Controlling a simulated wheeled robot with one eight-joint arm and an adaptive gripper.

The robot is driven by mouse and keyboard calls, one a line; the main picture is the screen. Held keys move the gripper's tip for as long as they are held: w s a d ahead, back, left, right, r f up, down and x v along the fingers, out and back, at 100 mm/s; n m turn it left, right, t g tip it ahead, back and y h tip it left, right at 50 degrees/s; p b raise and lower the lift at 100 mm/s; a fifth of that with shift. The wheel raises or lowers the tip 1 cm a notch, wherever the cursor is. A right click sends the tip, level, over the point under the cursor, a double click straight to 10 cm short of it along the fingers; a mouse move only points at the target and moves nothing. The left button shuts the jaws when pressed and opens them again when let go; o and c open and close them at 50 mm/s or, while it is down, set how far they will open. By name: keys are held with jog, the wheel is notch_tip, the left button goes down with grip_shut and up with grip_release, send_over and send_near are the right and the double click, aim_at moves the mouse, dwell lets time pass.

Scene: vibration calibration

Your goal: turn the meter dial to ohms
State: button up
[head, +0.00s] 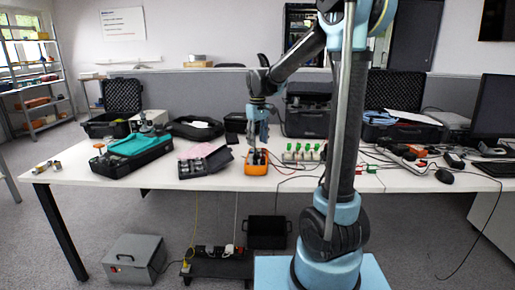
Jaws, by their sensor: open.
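The meter (256,168) has an orange case and lies on the white table near its front edge. Its dial cannot be made out, being small and partly covered by my gripper. My gripper (257,147) is open and points down, right over or at the meter's upper part. I cannot tell whether the fingers touch the dial.
An open black case (206,162) lies left of the meter, and a block with green-topped parts (300,152) stands to the right. A toolbox with a teal cloth (131,152) is farther left. Cables, a mouse (444,176) and a monitor (493,110) are at the right.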

jog(key=shift+r, duration=0.8)
jog(key=shift+o, duration=0.6)
notch_tip(320, 180, up, 9)
send_over(256, 153)
jog(key=shift+m, duration=0.4)
notch_tip(256, 153, down, 17)
jog(key=shift+w+f, duration=0.1)
jog(key=shift+w, duration=0.05)
jog(key=c, duration=1.1)
